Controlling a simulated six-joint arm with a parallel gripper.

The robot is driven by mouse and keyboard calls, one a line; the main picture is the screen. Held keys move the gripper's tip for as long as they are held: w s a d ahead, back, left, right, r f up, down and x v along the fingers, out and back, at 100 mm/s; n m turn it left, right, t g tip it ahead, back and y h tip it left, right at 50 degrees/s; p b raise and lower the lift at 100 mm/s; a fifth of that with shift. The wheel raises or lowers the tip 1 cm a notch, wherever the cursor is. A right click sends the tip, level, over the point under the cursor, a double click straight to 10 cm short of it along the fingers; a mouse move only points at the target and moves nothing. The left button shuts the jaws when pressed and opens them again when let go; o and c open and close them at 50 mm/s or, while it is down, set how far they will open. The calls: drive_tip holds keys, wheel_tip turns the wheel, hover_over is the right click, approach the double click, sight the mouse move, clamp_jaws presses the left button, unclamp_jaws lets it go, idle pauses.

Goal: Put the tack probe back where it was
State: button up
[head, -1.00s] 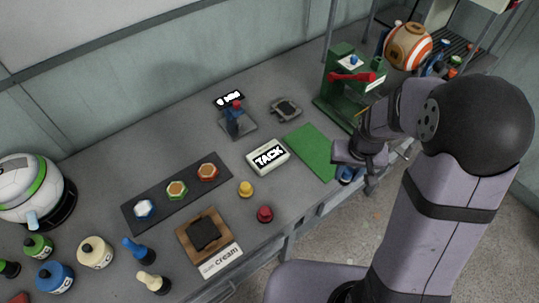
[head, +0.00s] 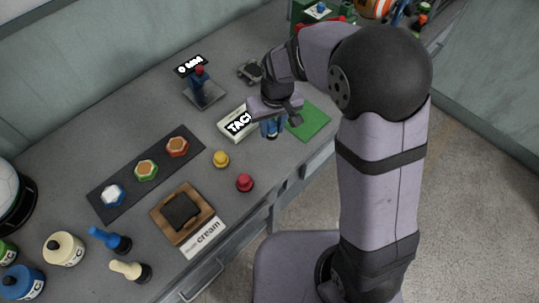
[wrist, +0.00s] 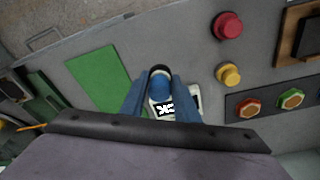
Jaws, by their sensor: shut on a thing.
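My gripper (head: 270,130) is shut on the tack probe (wrist: 160,88), a blue cylinder with a dark end, between two blue fingers. It is held above the table. In the head view the fingers mostly hide the probe. The white TACK box (head: 236,126) sits just left of my gripper, its label partly covered by the gripper. In the wrist view the box (wrist: 195,98) shows behind the probe and fingers. I cannot tell how high the probe is above the box.
A green mat (head: 310,122) lies right of my gripper. A yellow knob (head: 221,158) and a red knob (head: 244,182) stand in front. A dark strip (head: 103,205) holds hexagonal pieces. A small scale (head: 203,97) carries a blue object with a red top. The green press (head: 305,12) stands behind.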

drive_tip(key=shift+w+a+r, duration=0.1)
drive_tip(key=shift+a+r, duration=0.05)
drive_tip(key=shift+r, duration=0.5)
drive_tip(key=shift+w+a+r, duration=0.1)
drive_tip(key=shift+r, duration=0.5)
drive_tip(key=shift+s+d, duration=0.1)
drive_tip(key=shift+s, duration=0.15)
drive_tip(key=p, duration=0.2)
approach(270, 150)
drive_tip(key=shift+w+f, duration=0.2)
drive_tip(key=shift+f, duration=0.65)
drive_tip(key=shift+w+f, duration=0.2)
drive_tip(key=shift+f, duration=0.65)
drive_tip(key=shift+w+f, duration=0.2)
drive_tip(key=shift+f, duration=0.7)
drive_tip(key=shift+f, duration=0.2)
drive_tip(key=o, duration=0.9)
drive_tip(key=shift+o, duration=0.2)
drive_tip(key=shift+r, duration=0.1)
